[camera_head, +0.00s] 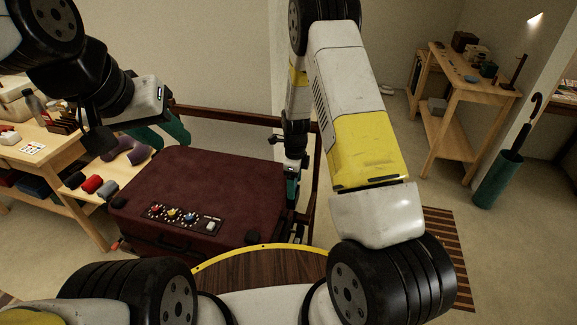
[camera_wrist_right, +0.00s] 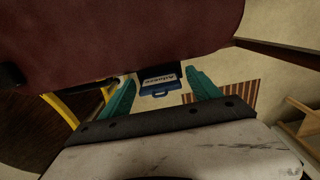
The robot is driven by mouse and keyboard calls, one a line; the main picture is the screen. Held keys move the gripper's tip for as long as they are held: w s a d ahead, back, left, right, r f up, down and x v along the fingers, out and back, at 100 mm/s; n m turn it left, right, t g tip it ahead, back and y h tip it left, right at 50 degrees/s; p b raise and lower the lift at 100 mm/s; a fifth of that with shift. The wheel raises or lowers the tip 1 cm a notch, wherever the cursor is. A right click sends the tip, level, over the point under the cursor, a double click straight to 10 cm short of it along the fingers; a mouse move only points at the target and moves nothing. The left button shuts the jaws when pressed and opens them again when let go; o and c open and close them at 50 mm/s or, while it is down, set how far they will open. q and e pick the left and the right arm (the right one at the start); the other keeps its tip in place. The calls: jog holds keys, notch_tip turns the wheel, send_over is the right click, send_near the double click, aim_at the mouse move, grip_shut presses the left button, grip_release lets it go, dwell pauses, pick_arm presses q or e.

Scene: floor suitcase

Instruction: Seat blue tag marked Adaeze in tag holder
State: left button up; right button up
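The blue tag (camera_wrist_right: 160,83) shows in the right wrist view with a white label that reads Adaeze, upside down. It is beside the edge of the dark red suitcase (camera_head: 215,185), which also fills the top of the right wrist view (camera_wrist_right: 140,35). My right gripper (camera_wrist_right: 161,95) has its teal fingers spread, one on each side of the tag, with gaps between. In the head view my right gripper (camera_head: 292,185) is at the suitcase's right side. I cannot make out a tag holder. My left gripper (camera_head: 162,135) is open above the suitcase's far left corner.
A panel (camera_head: 183,218) with coloured knobs is on the suitcase top. A table (camera_head: 72,190) at left holds rolled items and a purple-grey pillow (camera_head: 128,150). A wooden side table (camera_head: 455,80) and an umbrella stand (camera_head: 497,180) are at right.

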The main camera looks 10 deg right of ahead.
jog(key=s+r+n+t+y, duration=0.1)
jog(key=s+r+n, duration=0.15)
jog(key=r, duration=0.95)
jog(key=s+r+n, duration=0.2)
jog(key=r+n, duration=0.1)
jog(key=r, duration=0.8)
jog(key=s+d+r+n+t, duration=0.1)
jog(key=s+r+n+t, duration=0.1)
jog(key=s+r+n, duration=0.6)
jog(key=s+d+r+n+t+y, duration=0.1)
jog(key=s+r+n+t, duration=0.2)
jog(key=s+r+n, duration=0.4)
jog(key=s+n, duration=0.2)
jog(key=s, duration=0.4)
jog(key=shift+s+d+r+n, duration=0.15)
jog(key=shift+s+r+n, duration=0.1)
jog(key=shift+r+n, duration=0.15)
